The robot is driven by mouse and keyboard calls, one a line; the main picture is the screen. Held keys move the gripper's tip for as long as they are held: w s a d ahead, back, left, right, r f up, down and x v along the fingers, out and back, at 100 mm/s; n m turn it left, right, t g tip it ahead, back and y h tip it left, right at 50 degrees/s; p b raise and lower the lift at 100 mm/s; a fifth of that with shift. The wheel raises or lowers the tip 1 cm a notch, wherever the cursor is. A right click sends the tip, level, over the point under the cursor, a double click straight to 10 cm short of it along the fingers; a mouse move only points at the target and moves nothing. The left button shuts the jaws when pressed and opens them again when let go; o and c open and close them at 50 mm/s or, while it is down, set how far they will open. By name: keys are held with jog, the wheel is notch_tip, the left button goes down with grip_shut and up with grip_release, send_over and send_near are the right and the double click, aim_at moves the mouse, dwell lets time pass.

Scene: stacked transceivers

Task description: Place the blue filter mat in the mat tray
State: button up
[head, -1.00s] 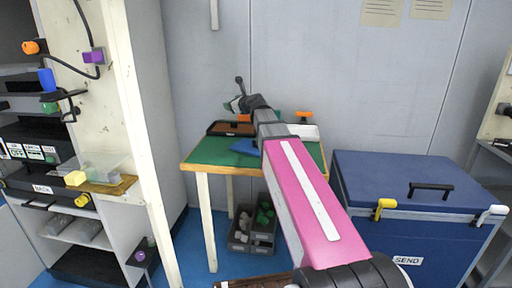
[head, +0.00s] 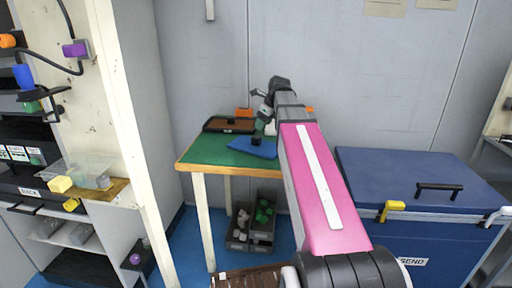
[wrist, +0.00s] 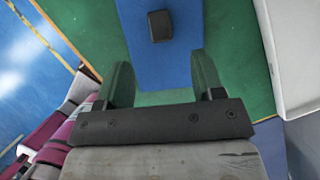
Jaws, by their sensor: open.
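The blue filter mat (head: 258,149) lies flat on the green table top, with a black knob (head: 256,141) standing on it. In the wrist view the mat (wrist: 180,50) runs ahead of my gripper, and its knob (wrist: 160,25) shows near the top. A dark tray (head: 229,131) with a brown inside, apparently the mat tray, sits at the table's back left; its label is too small to read. My gripper (wrist: 163,82) is open and empty, its two green fingers spread above the mat's near end. In the head view my gripper (head: 266,118) is small and partly hidden.
The green table (head: 207,153) has bare room at its front left. A pale object (wrist: 288,45) borders the right in the wrist view. An orange block (head: 244,113) stands behind the tray. A blue chest (head: 400,172) stands right, a shelf unit (head: 135,115) left, bins (head: 238,238) below.

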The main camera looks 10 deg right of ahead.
aim_at(256, 137)
jog(key=shift+x, duration=4.55)
jog(key=shift+w+a, duration=0.1)
jog(key=c, duration=1.1)
jog(key=shift+r, duration=0.15)
